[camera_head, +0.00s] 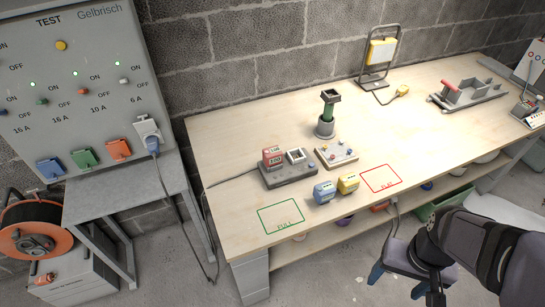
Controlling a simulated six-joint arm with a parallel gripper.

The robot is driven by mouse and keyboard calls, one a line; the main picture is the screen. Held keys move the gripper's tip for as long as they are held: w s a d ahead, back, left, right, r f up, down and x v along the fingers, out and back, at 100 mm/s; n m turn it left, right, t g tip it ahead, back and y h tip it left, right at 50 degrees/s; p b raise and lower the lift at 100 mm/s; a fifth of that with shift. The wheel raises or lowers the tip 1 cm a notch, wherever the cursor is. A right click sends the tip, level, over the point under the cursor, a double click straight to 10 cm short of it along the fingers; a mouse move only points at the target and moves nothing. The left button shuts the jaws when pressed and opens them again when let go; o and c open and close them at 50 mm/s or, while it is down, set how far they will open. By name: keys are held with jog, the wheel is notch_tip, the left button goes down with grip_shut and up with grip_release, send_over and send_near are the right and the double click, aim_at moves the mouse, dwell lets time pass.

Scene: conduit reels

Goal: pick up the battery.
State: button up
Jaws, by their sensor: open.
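Several battery-like blocks are on the wooden workbench (235,130). A blue block (325,192) and a yellow block (348,183) stand side by side near the front edge. A red block (272,157) with a small display sits in the left slot of a dark charger-like base (290,175). I cannot tell which one the task means. My gripper (398,281) is open and empty at the lower right, in front of the bench and apart from all the blocks. Its fingers point down.
A green-outlined area (281,216) marked FULL and a red-outlined area (381,179) are empty. A dark holder with a green part (328,112), a small board with knobs (337,154) and a lamp (381,53) stand behind. A test panel (75,90) is at left.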

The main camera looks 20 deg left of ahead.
jog(key=w+a+r+n+t, duration=0.15)
jog(key=w+a, duration=0.45)
jog(key=w, duration=0.6)
jog(key=n+t+y, duration=0.2)
jog(key=n+y, duration=0.1)
jog(key=n, duration=0.4)
send_over(273, 151)
jog(key=s+d, duration=0.2)
jog(key=shift+d+p+x, duration=0.2)
jog(key=shift+p+x, duration=0.55)
jog(key=shift+x, duration=0.7)
jog(key=shift+w+a+f+p, duration=0.15)
jog(key=shift+a+f+p, duration=0.15)
jog(key=shift+f+p, duration=0.25)
jog(key=shift+w+a+f+p, duration=0.1)
jog(key=shift+a+f+p, duration=0.25)
jog(key=shift+f+p, duration=0.15)
jog(key=shift+p+x, duration=0.3)
jog(key=shift+x, duration=1.1)
jog(key=shift+c, duration=0.4)
